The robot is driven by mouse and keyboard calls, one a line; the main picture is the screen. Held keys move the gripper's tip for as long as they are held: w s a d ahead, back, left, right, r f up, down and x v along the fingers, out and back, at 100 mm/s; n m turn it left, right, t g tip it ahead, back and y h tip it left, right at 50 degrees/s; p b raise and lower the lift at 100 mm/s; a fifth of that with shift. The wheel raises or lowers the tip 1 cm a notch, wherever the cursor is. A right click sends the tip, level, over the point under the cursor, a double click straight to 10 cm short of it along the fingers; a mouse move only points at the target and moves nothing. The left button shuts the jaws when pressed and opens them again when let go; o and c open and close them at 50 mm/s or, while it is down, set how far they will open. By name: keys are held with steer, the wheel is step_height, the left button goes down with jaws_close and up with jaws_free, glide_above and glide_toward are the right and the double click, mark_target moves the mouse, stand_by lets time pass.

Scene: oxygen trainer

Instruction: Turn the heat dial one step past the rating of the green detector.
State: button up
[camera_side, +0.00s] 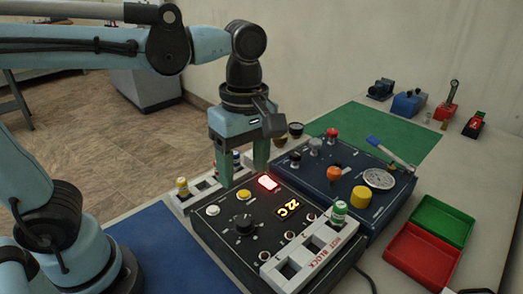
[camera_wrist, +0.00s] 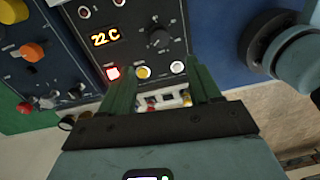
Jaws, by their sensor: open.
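The heat dial (camera_side: 243,222) is a round black knob on the black heater box (camera_side: 216,236). It also shows in the wrist view (camera_wrist: 159,37); its pointer setting is too small to read. An orange display (camera_side: 289,207) reads 22 C. A green-capped detector (camera_side: 339,211) stands upright in the white hot block (camera_side: 308,258); I cannot read any rating on it. My gripper (camera_side: 244,172) is open and empty, pointing down above the far edge of the heater box, apart from the dial. In the wrist view (camera_wrist: 160,66) its fingers are spread with nothing between them.
A lit red button (camera_side: 268,182), a white button and a yellow button share the panel. A white rack (camera_side: 181,198) with capped pieces stands behind. A blue panel (camera_side: 372,214) with knobs and a gauge adjoins. Red (camera_side: 421,258) and green trays lie right. The blue mat is clear.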

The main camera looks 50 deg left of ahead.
mark_target(244, 220)
steer(key=shift+s+f, duration=0.15)
steer(key=shift+f, duration=2.85)
steer(key=shift+s+f, duration=0.15)
steer(key=shift+f, duration=2.8)
steer(key=c, duration=1)
